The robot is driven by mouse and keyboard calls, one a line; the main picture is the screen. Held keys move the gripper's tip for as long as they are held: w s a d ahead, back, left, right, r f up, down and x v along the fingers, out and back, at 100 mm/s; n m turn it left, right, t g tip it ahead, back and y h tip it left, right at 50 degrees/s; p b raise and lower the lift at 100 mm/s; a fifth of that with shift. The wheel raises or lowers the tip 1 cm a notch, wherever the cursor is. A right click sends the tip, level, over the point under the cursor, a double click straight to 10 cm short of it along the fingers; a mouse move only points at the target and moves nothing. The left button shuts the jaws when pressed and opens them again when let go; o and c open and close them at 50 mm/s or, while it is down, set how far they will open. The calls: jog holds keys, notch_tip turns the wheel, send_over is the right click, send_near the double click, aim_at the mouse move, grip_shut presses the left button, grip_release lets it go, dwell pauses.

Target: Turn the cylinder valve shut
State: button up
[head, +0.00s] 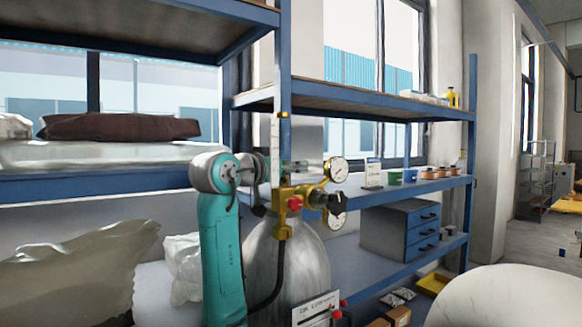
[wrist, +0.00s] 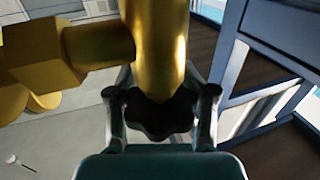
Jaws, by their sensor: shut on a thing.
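The grey gas cylinder (head: 288,262) stands upright in front of the shelves, with a brass valve and regulator (head: 300,193) on top. In the wrist view, the dark lobed valve handwheel (wrist: 160,116) sits at the end of a brass body (wrist: 156,45). My gripper (wrist: 159,106) has one finger on each side of the handwheel and is shut on it. In the head view my gripper (head: 258,170) is at the left of the brass valve, and the handwheel cannot be made out there.
Two round gauges, the upper gauge (head: 337,169) and the lower gauge (head: 335,219), and a black knob (head: 338,202) stick out right of the valve. A dark hose (head: 279,275) hangs down the cylinder. Blue shelving (head: 350,108) stands close behind. White sacks (head: 184,262) lie at left.

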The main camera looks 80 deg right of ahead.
jog(key=shift+a+m+g+y, duration=0.1)
jog(key=shift+m+g+y, duration=0.35)
jog(key=shift+g, duration=0.25)
jog(key=shift+s+a+m+g+y, duration=0.1)
jog(key=shift+s+m+g+y, duration=0.05)
jog(key=shift+m+g+y, duration=0.6)
jog(key=shift+s+a+m+g+y, duration=0.1)
jog(key=shift+m+g+y, duration=0.3)
jog(key=shift+g, duration=0.55)
jog(key=shift+s+a+m+g+y, duration=0.15)
jog(key=shift+m+g+y, duration=0.65)
jog(key=shift+m+y, duration=0.05)
jog(key=shift+s+a+m+g+y, duration=0.1)
jog(key=shift+m+g+y, duration=0.7)
jog(key=shift+m+y, duration=0.05)
jog(key=shift+r+m+y, duration=0.1)
jog(key=shift+m+y, duration=0.2)
jog(key=shift+y, duration=0.1)
jog(key=o, duration=0.9)
jog(key=shift+a, duration=0.1)
jog(key=v, duration=1.2)
jog(key=shift+f, duration=0.3)
